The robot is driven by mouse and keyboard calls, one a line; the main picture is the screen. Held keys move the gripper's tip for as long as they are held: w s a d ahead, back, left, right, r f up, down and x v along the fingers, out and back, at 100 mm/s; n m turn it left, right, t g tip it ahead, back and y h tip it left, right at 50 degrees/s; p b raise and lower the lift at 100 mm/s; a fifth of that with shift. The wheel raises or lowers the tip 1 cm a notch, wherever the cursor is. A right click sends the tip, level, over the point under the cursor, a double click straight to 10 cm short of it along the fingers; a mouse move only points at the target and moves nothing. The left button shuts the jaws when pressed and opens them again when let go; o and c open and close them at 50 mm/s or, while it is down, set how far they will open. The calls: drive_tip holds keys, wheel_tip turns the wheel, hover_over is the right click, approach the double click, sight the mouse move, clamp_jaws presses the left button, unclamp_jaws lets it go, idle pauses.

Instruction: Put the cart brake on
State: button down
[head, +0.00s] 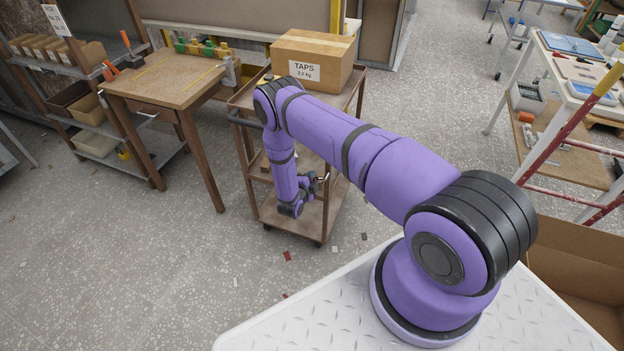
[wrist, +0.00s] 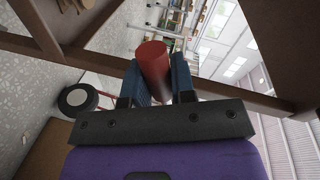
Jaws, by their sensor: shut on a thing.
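The brown cart (head: 311,218) stands beyond my base in the head view, with a cardboard box marked TAPS (head: 312,60) on its top shelf. My arm reaches down over the cart's near side, and my gripper (head: 320,180) is low beside its lower shelves. In the wrist view, my gripper (wrist: 156,85) has its two dark blue fingers closed on the sides of a red cylindrical handle (wrist: 153,62). I take this handle to be the brake lever. A caster wheel (wrist: 77,98) shows at left.
A wooden table (head: 165,78) stands left of the cart, with a loaded shelf rack (head: 85,105) behind it. A red ladder-like frame (head: 560,150) and an open cardboard box (head: 580,255) are at right. The floor in front is open, with small scraps near the cart.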

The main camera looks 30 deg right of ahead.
drive_tip(key=c, duration=1)
unclamp_jaws()
drive_tip(key=shift+o, duration=0.2)
drive_tip(key=v, duration=1)
drive_tip(key=shift+s+a, duration=0.25)
drive_tip(key=shift+a, duration=0.1)
